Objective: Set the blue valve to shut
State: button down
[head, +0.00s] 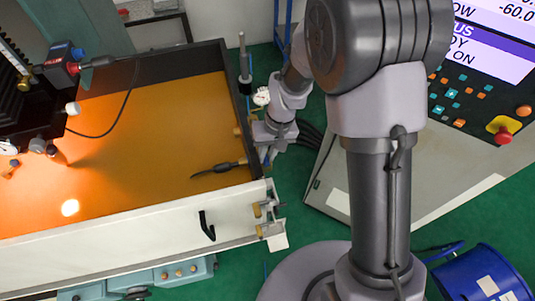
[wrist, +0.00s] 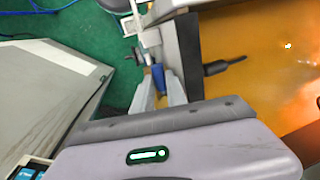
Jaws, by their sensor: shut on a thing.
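The blue valve's handle (wrist: 158,76) shows in the wrist view between my two pale fingers, beside the dark rim of the tank with the orange floor. My gripper (wrist: 159,88) is shut on this handle. In the head view my gripper (head: 264,146) is at the outer right wall of the tank, low beside its edge. The valve is mostly hidden there behind my gripper, so I cannot tell its exact angle.
The orange-floored tank (head: 150,150) fills the left, with a black nozzle (head: 218,168) inside its right wall. Brass fittings (head: 257,210) stick out at its front right corner. A grey control cabinet (head: 345,170) stands to the right. A blue drum (head: 482,278) is at lower right.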

jog(key=shift+w+r, duration=0.1)
jog(key=c, duration=1.5)
grip_release()
jog(key=shift+o, duration=0.8)
jog(key=shift+d, duration=0.15)
